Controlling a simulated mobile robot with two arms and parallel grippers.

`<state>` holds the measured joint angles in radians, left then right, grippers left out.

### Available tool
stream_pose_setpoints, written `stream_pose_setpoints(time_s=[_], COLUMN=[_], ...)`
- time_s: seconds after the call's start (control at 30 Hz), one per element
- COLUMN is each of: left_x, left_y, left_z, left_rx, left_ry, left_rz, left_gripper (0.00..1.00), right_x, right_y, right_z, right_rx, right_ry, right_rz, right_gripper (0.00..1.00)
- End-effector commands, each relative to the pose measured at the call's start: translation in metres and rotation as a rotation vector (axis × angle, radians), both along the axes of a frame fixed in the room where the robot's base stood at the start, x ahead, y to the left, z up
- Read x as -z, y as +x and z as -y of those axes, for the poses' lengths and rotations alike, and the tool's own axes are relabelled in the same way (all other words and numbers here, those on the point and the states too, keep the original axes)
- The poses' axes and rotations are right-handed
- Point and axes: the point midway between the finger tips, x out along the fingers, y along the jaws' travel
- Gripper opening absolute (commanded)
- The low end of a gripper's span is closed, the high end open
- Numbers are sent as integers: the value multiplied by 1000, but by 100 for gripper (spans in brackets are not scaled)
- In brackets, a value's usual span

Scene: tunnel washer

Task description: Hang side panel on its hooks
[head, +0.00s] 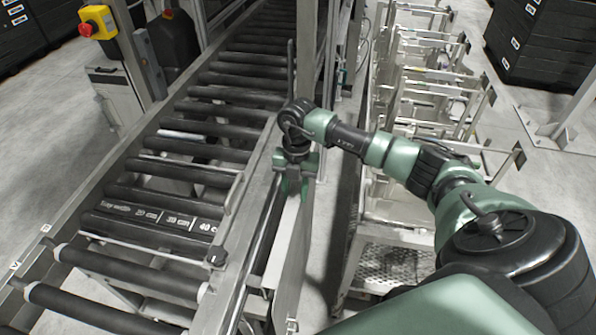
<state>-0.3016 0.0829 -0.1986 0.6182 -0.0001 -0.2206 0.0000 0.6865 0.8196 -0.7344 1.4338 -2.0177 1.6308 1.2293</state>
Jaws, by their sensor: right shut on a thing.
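The side panel (287,245) is a thin, pale grey sheet, seen nearly edge-on and standing upright along the right side of the roller conveyor. My right gripper (294,182) points down and is shut on the panel's top edge, near its far end. The panel runs from there toward the lower part of the head view, close beside the conveyor frame. I cannot tell whether it touches its hooks, which I cannot make out clearly. My left gripper is not in view.
The roller conveyor (172,172) with black rollers fills the left and middle. A metal rack frame (420,125) stands to the right, with a narrow strip of floor between. A yellow box with a red button (97,22) is at upper left. Black crates (545,45) are stacked at upper right.

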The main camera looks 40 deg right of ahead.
Motion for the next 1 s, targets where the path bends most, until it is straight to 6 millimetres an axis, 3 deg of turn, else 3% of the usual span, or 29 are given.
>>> stream_pose_setpoints(time_s=[1.0], left_x=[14], left_y=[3], left_z=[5], left_rx=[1], left_ry=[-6], left_rz=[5], left_gripper=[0], right_x=[4], right_y=[22], right_z=[-17], right_rx=[1], right_ry=[-1], right_rz=[2], right_gripper=[0])
